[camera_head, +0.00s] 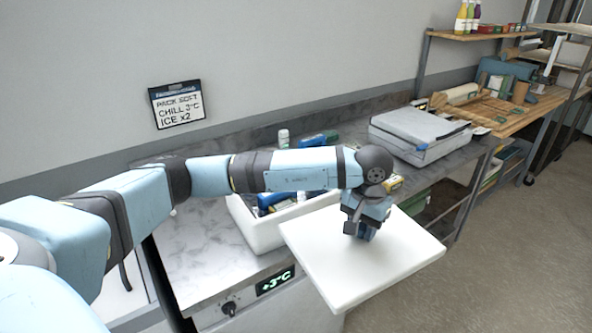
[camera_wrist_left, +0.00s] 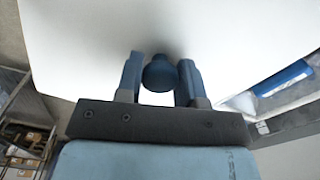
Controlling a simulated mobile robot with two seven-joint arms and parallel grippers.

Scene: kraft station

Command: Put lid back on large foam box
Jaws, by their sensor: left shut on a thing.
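My left gripper (camera_head: 362,232) is shut on the dark knob of the white lid (camera_head: 405,262) and holds the lid in the air. In the left wrist view the knob (camera_wrist_left: 159,73) sits between the two fingers, with the lid's white face (camera_wrist_left: 80,40) beyond it. The white foam box (camera_head: 262,236) stands open on the counter, left of and behind the lid. Blue items (camera_head: 268,203) show inside it. My left arm and the lid hide part of the box. The lid hangs past the counter's front edge, partly overlapping the box in the picture. My right gripper is not in view.
A grey, shut case (camera_head: 425,128) lies on the counter (camera_head: 190,255) to the right. A small white bottle (camera_head: 283,138) and a blue-green item (camera_head: 318,138) stand behind my arm. A wooden shelf unit (camera_head: 520,110) is at the far right. The floor at right is clear.

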